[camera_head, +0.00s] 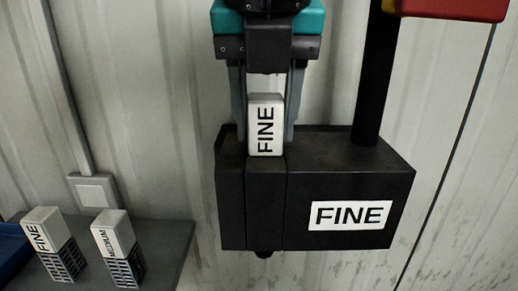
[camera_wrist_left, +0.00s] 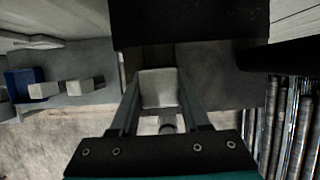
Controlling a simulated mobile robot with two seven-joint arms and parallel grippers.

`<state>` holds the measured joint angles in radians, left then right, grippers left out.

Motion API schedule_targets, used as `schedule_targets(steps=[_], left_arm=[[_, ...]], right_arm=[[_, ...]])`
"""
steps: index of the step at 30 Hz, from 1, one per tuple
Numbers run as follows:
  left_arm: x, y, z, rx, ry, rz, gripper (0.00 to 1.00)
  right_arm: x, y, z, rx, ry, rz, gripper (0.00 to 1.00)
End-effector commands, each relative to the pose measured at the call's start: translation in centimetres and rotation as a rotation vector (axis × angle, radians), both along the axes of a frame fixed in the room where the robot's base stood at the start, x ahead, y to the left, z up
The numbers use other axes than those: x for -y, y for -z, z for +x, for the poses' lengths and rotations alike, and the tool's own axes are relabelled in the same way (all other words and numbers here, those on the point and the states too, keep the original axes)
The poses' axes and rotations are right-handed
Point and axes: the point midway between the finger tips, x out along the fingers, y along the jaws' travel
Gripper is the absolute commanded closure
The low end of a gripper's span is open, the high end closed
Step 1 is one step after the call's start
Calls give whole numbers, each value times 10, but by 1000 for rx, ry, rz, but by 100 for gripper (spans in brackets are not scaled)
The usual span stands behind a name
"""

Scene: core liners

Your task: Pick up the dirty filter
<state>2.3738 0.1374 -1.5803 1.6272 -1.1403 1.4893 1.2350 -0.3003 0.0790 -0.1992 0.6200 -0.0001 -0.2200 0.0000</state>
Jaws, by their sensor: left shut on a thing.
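A pale filter block labelled FINE (camera_head: 265,122) stands upright in the top of the black housing (camera_head: 262,205), which also bears a FINE label. Its lower part is hidden inside the housing. My left gripper (camera_head: 265,140) comes down from above with one finger on each side of the block, shut on it. In the left wrist view the block's pale end (camera_wrist_left: 159,88) sits between the two fingers (camera_wrist_left: 160,105). Dirt on the block is not clearly visible. My right gripper is not in view.
A second FINE filter (camera_head: 53,243) and a MEDIUM filter (camera_head: 118,248) stand on a grey shelf (camera_head: 165,250) at the lower left, beside a blue bin (camera_head: 12,252). A black post (camera_head: 374,85) rises from the housing. A red part (camera_head: 455,8) hangs at the upper right.

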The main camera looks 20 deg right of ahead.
Motion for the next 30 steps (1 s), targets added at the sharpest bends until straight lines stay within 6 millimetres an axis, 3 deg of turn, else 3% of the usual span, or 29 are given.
schedule_targets(steps=[1,10,23,30], left_arm=[[0,0,0,1,0,0,68],[0,0,0,1,0,0,100],[0,-2,0,2,0,-1,100],[-2,-19,1,1,4,-3,100]], right_arm=[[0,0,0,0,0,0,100],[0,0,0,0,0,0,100],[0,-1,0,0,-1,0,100],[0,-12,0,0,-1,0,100]])
